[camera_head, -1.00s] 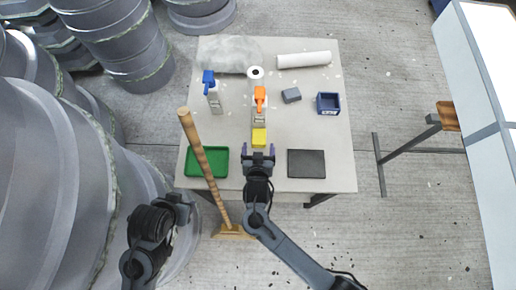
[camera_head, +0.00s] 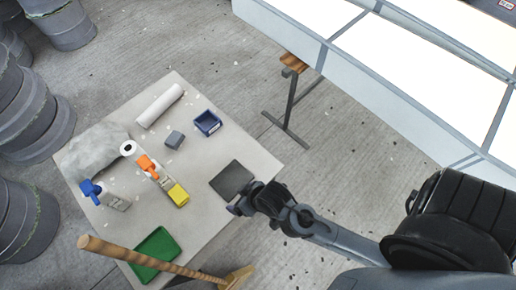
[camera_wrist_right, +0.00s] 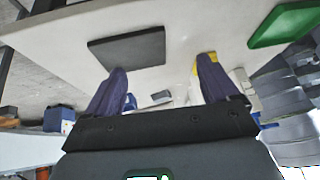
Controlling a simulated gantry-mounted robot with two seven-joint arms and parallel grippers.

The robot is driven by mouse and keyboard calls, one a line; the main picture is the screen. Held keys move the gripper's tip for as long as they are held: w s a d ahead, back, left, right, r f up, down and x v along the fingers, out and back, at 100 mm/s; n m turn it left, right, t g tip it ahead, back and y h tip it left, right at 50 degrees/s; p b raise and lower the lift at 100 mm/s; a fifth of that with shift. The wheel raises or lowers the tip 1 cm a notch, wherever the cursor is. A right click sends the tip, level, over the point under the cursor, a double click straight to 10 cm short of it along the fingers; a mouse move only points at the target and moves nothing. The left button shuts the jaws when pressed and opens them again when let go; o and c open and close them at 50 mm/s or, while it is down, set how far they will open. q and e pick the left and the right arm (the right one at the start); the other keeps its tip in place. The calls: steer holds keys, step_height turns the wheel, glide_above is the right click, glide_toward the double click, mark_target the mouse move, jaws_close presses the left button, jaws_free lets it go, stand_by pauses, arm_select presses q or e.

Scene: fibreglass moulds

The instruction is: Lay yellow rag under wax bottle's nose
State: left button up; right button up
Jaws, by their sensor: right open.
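The yellow rag (camera_head: 178,195) lies on the table, close to the bottle with the orange spray head (camera_head: 147,163). A second bottle (camera_head: 115,202) has a blue spray head. I cannot read which one holds wax. My right gripper (camera_head: 235,209) is open and empty at the table's front edge, beside the dark pad and apart from the rag. In the right wrist view the open fingers (camera_wrist_right: 165,88) show nothing gripped between them, and a strip of the yellow rag (camera_wrist_right: 195,68) shows beside one finger. My left gripper is out of view.
On the table (camera_head: 205,225) are a dark pad (camera_head: 231,180), green tray (camera_head: 155,252), blue bin (camera_head: 207,122), grey block (camera_head: 175,139), white roll (camera_head: 160,106) and crumpled grey sheet (camera_head: 92,152). A broom (camera_head: 150,262) leans across the table's front corner.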

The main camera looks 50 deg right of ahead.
steer(key=s+d+r+n+g+h, duration=0.1)
steer(key=s+d+r+g, duration=0.1)
steer(key=s+d+r, duration=0.2)
steer(key=s+d, duration=0.3)
steer(key=d, duration=0.1)
steer(key=shift+h, duration=0.3)
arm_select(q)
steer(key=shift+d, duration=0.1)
arm_select(e)
steer(key=shift+r, duration=0.1)
